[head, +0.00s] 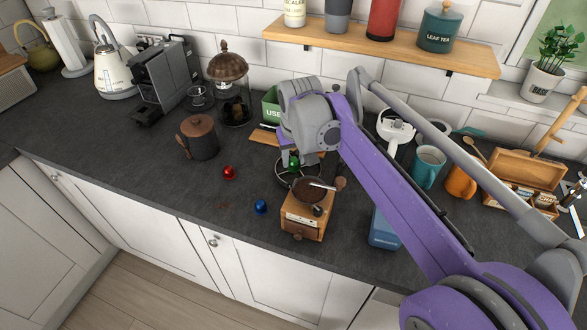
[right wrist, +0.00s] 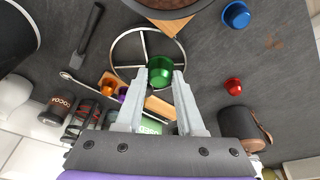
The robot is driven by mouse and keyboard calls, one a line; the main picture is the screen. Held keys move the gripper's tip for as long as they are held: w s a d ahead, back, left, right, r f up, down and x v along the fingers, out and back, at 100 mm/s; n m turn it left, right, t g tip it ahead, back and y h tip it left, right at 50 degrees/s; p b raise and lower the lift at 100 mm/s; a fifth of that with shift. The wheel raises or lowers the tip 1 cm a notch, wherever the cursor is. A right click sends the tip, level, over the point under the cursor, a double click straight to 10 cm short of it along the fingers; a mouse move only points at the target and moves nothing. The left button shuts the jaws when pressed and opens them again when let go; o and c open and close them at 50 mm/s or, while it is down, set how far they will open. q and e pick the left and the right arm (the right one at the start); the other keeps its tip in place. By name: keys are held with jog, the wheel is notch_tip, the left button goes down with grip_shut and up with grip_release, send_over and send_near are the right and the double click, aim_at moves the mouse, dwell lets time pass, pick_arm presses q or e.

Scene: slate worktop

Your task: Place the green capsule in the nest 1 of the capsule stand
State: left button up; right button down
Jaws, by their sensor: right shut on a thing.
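My right gripper (right wrist: 157,82) is shut on the green capsule (right wrist: 160,71), which sits between its two fingertips. In the head view the green capsule (head: 294,162) shows just below the right gripper (head: 295,158). I cannot make out which nest is nest 1. My left gripper is not in view.
A wooden coffee grinder (head: 303,218) stands close in front of the ring. A red capsule (head: 229,172) and a blue capsule (head: 261,207) lie on the worktop to the left. A dark lidded jar (head: 201,137) stands farther left. A green box (head: 271,108) is behind.

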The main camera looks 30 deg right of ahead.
aim_at(294, 166)
jog(key=shift+f, duration=1.75)
jog(key=shift+f+b, duration=0.4)
jog(key=shift+f, duration=0.1)
jog(key=shift+s+a+f, duration=0.1)
jog(key=c, duration=0.5)
grip_release()
jog(key=shift+c, duration=0.2)
jog(key=shift+r, duration=0.2)
jog(key=d+p+v, duration=0.1)
jog(key=v, duration=1.1)
jog(key=shift+a+r+p, duration=0.3)
jog(key=shift+a+r, duration=0.15)
